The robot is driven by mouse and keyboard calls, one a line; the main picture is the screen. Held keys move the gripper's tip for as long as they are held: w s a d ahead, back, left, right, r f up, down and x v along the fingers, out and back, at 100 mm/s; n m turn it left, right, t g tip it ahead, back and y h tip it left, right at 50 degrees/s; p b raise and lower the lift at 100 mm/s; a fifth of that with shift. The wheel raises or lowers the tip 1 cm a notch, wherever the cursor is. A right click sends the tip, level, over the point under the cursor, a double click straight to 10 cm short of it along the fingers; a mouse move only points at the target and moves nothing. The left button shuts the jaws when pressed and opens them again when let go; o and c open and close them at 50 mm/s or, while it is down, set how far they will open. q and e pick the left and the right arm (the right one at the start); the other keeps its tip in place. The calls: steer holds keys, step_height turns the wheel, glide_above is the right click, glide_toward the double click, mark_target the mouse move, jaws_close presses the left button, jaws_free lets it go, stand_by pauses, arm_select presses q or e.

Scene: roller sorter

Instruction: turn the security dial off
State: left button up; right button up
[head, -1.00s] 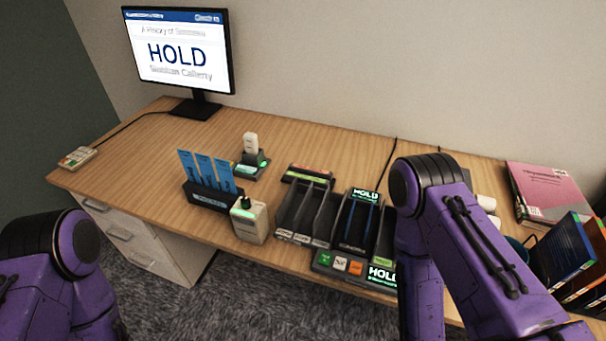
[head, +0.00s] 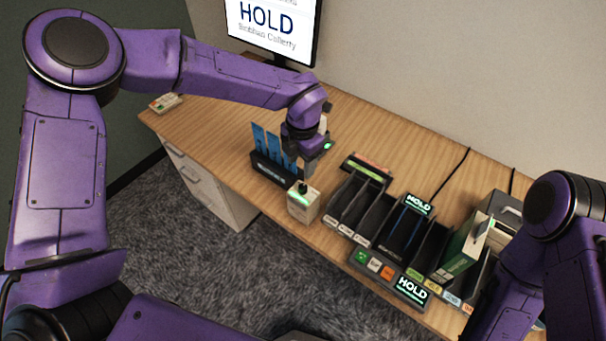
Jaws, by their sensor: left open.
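The security dial appears to be the small beige box (head: 305,206) with a dark knob (head: 303,188) and a lit green strip, near the front edge of the desk. My left gripper (head: 309,168) points down just behind and above the knob in the picture. It is open, and I see nothing in it. I cannot tell whether it touches the box. The knob's exact setting is too small to read. My right arm comes in at the right, but its gripper is out of view.
A dark holder (head: 268,173) with blue cards stands left of the box. A dark slotted sorter (head: 404,232) with a green-white book and a HOLD panel (head: 411,288) fills the right. A monitor (head: 270,28) stands behind. Bare desk (head: 215,120) lies at the left.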

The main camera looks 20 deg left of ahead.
mark_target(303, 186)
arm_select(q)
step_height(303, 186, down, 9)
steer(key=p, duration=0.3)
steer(key=shift+w+d, duration=0.15)
steer(key=shift+f, duration=0.35)
jaws_close()
